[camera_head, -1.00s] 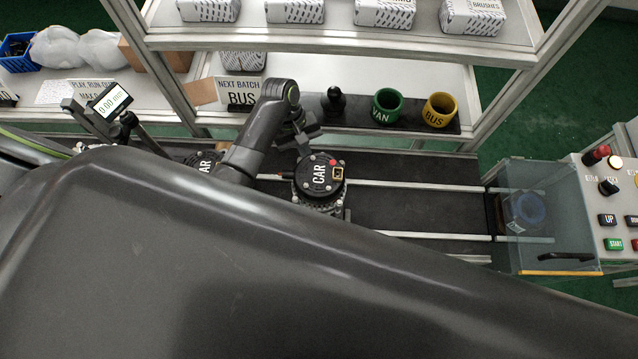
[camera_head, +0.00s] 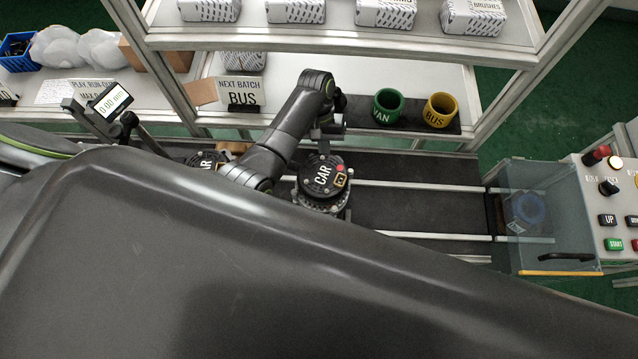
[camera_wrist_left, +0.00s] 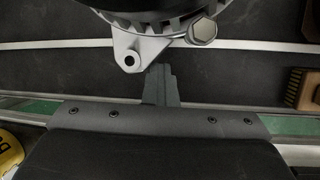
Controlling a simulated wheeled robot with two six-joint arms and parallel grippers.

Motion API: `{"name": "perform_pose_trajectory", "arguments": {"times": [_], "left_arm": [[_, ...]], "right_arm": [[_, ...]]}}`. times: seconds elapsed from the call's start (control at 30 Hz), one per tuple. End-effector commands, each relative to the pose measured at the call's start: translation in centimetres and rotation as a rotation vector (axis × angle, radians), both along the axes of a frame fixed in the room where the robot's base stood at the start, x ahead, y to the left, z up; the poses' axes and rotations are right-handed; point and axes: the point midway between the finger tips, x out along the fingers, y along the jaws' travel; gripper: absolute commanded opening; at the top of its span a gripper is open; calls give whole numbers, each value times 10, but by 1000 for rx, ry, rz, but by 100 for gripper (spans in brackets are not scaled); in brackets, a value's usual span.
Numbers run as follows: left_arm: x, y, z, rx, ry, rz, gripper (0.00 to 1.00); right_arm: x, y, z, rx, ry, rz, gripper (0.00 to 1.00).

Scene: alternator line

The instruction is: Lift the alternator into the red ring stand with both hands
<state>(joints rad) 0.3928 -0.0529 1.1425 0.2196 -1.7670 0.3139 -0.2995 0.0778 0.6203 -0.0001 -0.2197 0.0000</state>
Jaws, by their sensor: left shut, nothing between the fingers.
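The alternator (camera_head: 318,188) stands on the dark conveyor in the head view, with a black cap marked CAR. Its metal housing, lug and bolt show at the top of the left wrist view (camera_wrist_left: 150,22). My left gripper (camera_wrist_left: 160,82) is shut and empty; its fingertips appear just at the alternator's lug, and I cannot tell whether they touch. In the head view the left gripper (camera_head: 330,128) is at the far side of the alternator, partly hidden by its arm. My right gripper is not in view. I see no red ring stand.
A green VAN ring (camera_head: 388,106) and a yellow BUS ring (camera_head: 440,109) stand on the shelf behind the conveyor. Another CAR-marked part (camera_head: 203,160) is left of my arm. A clear-walled station (camera_head: 548,235) stands at the right. The conveyor (camera_head: 420,210) between is clear.

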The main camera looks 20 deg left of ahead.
Motion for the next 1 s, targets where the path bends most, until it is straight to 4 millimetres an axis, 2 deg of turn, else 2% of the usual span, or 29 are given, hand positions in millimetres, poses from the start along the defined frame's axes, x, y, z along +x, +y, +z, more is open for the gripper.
{"name": "perform_pose_trajectory", "arguments": {"times": [1.0], "left_arm": [[-4,-52,-1,-5,3,-483,0]], "right_arm": [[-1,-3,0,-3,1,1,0]]}}
